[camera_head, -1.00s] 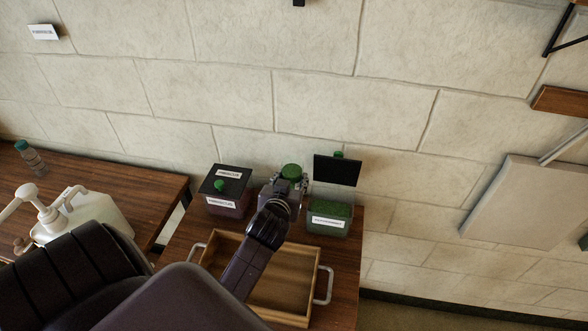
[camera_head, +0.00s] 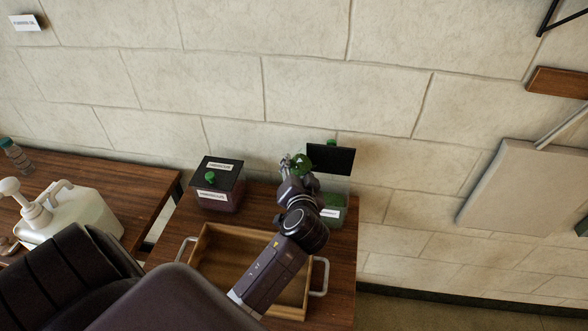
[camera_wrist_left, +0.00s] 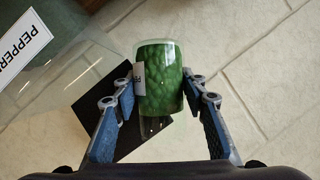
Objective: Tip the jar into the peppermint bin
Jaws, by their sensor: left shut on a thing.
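My left gripper (camera_head: 297,172) is shut on a clear jar (camera_wrist_left: 167,90) filled with green pieces. In the wrist view the jar sits between the two fingertips, with part of a white label at its left side. The peppermint bin (camera_head: 337,203), a clear bin with green contents and a white label, stands just right of the gripper, partly hidden by my wrist. Its black lid (camera_head: 331,159) stands raised at the back. My right gripper is not in view.
The hibiscus bin (camera_head: 219,199) stands left of the gripper with its black lid shut. A wooden tray (camera_head: 206,240) with metal handles lies in front. A white pump bottle (camera_head: 75,222) stands on the left table. The stone wall is close behind.

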